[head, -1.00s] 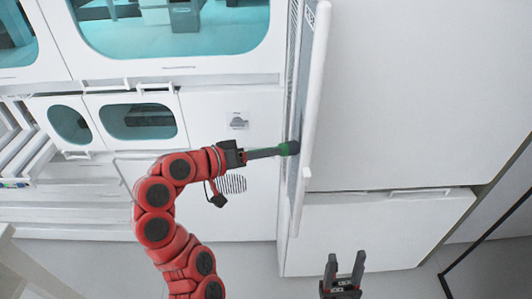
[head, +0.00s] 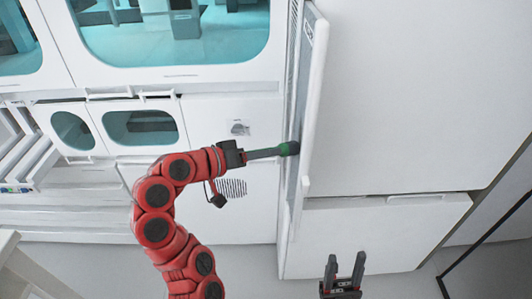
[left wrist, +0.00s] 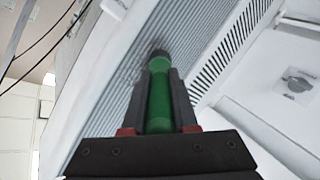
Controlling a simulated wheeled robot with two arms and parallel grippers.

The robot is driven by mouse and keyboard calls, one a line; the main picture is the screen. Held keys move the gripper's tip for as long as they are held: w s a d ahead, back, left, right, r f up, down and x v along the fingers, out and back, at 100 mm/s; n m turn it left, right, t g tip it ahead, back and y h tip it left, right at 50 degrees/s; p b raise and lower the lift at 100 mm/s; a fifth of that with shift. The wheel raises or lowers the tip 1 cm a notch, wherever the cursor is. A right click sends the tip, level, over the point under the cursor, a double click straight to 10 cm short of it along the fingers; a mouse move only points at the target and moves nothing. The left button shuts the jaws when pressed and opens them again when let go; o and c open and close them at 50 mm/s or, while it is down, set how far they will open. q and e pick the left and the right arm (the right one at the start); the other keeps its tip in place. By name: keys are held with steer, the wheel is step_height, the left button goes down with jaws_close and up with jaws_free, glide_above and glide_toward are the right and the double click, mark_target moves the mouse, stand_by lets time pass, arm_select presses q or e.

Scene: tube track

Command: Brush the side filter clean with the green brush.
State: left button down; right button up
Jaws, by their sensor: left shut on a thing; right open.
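The green brush (left wrist: 159,95) is held lengthwise between the fingers of my left gripper (left wrist: 160,100). In the left wrist view its dark tip meets or nearly meets the grey ribbed side filter (left wrist: 190,35); exact contact is hard to tell. A dark smudge shows on the ribs around the tip. In the head view the brush's green end (head: 289,148) is at the filter's narrow, edge-on face (head: 294,180), with my left gripper (head: 270,152) to its left. My right gripper (head: 345,270) is open and empty at the bottom, below the white cabinet.
A large white cabinet (head: 420,90) fills the right. White walls with teal windows (head: 175,30) lie behind my left arm. Open floor (head: 400,287) shows at the lower right.

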arm_select(q)
steer(key=shift+r+p, duration=0.3)
steer(key=shift+r, duration=0.3)
steer(key=shift+s, duration=0.1)
steer(key=shift+f, duration=0.15)
step_height(320, 180, down, 4)
steer(key=b, duration=0.3)
steer(key=shift+r, duration=0.25)
steer(key=shift+r, duration=0.15)
steer(key=shift+r+p, duration=1.7)
steer(key=shift+r, duration=0.1)
steer(key=shift+r, duration=0.1)
steer(key=shift+r+p, duration=0.5)
steer(key=shift+p, duration=0.05)
